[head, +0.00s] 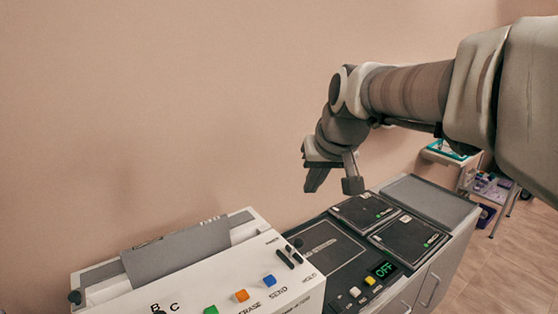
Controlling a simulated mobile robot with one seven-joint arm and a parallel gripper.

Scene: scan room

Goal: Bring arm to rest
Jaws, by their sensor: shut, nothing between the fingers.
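My arm reaches in from the right side of the head view, with its wrist bent downward. My gripper (334,184) hangs in the air over the dark-topped counter unit, in front of the plain wall. It is shut and holds nothing. It appears to be clear of the surfaces below it.
A white machine (190,285) with a grey sheet (177,249) and coloured buttons stands at lower left. A cart (448,155) stands at the right, on the wooden floor (520,265).

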